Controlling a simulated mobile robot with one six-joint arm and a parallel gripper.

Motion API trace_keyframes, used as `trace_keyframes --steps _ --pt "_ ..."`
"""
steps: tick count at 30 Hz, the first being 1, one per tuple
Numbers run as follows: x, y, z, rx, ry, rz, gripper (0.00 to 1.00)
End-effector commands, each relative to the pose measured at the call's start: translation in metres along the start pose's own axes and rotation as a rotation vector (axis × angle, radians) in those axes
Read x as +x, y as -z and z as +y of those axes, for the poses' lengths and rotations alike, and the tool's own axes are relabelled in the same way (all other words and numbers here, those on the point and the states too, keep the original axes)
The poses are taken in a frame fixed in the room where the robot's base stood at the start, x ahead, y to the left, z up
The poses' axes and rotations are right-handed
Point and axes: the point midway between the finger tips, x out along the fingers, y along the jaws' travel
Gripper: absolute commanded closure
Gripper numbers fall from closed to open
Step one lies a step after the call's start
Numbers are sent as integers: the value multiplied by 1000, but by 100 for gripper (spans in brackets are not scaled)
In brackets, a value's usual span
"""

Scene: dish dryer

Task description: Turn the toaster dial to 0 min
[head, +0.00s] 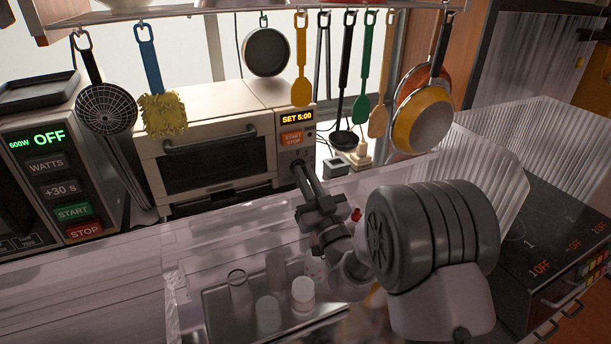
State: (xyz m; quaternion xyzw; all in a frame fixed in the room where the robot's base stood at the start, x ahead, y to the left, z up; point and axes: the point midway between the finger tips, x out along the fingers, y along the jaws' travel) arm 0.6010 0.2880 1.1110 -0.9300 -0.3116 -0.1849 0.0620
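The toaster (215,115) is a pale oven-style box with a dark glass door and a bar handle. Its display (297,117) reads "SET 5:00" in yellow. An orange START/STOP button (292,138) sits just below the display. My gripper (300,172) is at the lower part of the toaster's control panel, with its fingers pointing up toward the panel. The dial cannot be made out; the fingers cover that part of the panel. I cannot tell whether the fingers touch the dial or how far apart they are.
A microwave (60,185) showing "OFF" stands at the left. Utensils and pans hang from a rail above, including a yellow spatula (301,72) near the display. A clear dryer enclosure and a tray (222,312) with several cups lie in front. A stove (560,240) is at the right.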

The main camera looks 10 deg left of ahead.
Motion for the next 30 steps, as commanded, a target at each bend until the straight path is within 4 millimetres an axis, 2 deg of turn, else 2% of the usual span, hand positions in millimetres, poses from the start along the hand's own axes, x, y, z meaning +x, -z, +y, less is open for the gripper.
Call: trace_keyframes --steps 14,20,30 --pt "0 2 0 -38 15 0 100" --pt "1 3 1 -149 61 -1 100" --pt "1 4 1 -440 182 -3 100"
